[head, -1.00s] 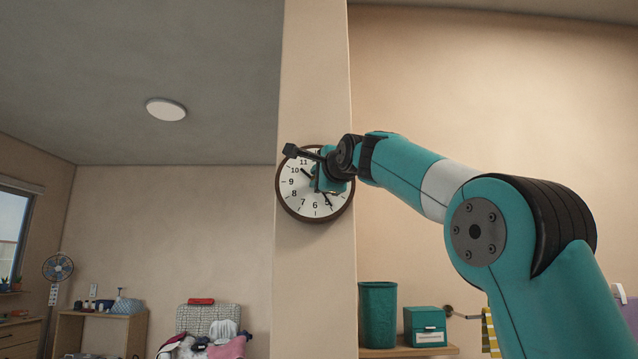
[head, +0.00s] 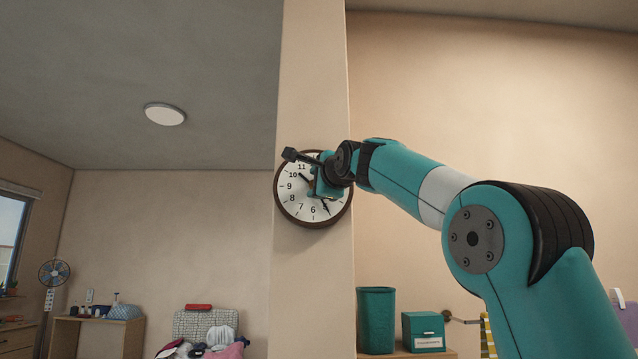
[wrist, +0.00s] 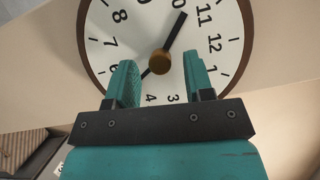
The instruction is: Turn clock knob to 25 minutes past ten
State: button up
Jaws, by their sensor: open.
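The round wall clock (head: 287,207) has a white face and brown rim and hangs on a pillar. In the wrist view its face (wrist: 219,22) appears rotated. A brass knob (wrist: 160,63) sits at its centre. The short thick hand (wrist: 175,32) points between 10 and 11. The thin long hand (head: 326,209) points near the 5; in the wrist view the left finger partly covers it. My gripper (wrist: 160,60) is open, with one finger on each side of the knob in the picture and gaps to both. It also shows over the clock in the head view (head: 316,182).
The pillar (head: 312,285) is bare below the clock. A green bin (head: 376,320) and a teal box (head: 423,331) stand on a shelf at lower right. A laundry pile (head: 215,345) lies at lower left, far from the arm.

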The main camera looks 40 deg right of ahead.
jog(key=b+v, duration=0.6)
jog(key=v, duration=1.1)
jog(key=shift+s, duration=0.2)
